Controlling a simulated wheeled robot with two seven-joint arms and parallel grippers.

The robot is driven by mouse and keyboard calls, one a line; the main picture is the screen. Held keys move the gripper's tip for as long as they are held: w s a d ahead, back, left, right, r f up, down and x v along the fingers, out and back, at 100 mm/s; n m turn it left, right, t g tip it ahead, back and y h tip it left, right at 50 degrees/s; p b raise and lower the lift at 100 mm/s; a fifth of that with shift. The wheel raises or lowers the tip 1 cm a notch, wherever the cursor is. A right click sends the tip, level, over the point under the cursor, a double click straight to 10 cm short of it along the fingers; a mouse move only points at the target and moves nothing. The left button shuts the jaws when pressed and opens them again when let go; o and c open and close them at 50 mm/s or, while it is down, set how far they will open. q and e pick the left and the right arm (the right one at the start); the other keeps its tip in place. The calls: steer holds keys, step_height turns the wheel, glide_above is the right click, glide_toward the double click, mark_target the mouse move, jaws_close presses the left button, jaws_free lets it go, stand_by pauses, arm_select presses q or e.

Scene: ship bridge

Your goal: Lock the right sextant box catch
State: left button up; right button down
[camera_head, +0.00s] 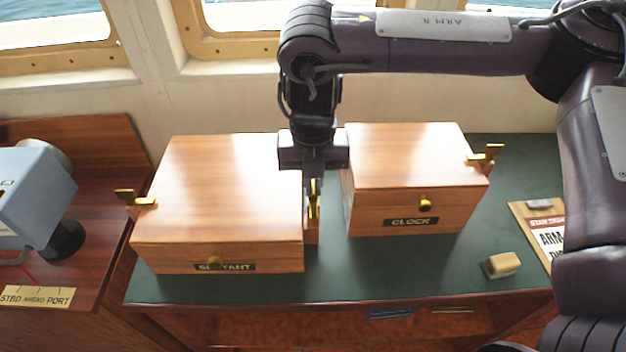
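The sextant box (232,185) is a lidded wooden box on the left of the green-topped desk, its front label partly hidden by a brass knob (214,261). Its left brass catch (135,198) sticks out from the left side. The right catch (314,201) shows as a bit of brass at the box's right side, mostly hidden by my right gripper (313,205). That gripper points down into the gap between the two boxes, right at this catch. I cannot tell whether its fingers are closed on it. My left gripper is not in view.
The wooden clock box (412,165) stands close on the right, with a brass catch (486,156) on its right side. A small tan block (501,265) and a signboard (541,228) lie on the green desktop (400,270) at the right. A grey instrument (38,190) stands far left.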

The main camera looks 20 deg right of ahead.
steer(key=m+p, duration=0.3)
steer(key=shift+r, duration=0.25)
steer(key=m+p, duration=0.4)
steer(key=m, duration=0.1)
steer(key=shift+m+p, duration=0.4)
steer(key=m+p, duration=0.3)
steer(key=m, duration=0.1)
steer(key=shift+m+p, duration=0.3)
steer(key=shift+p, duration=0.1)
steer(key=shift+f+m+p, duration=0.1)
steer(key=shift+m+p, duration=1.75)
steer(key=shift+m, duration=0.45)
steer(key=c, duration=1.6)
jaws_free()
steer(key=shift+f, duration=0.1)
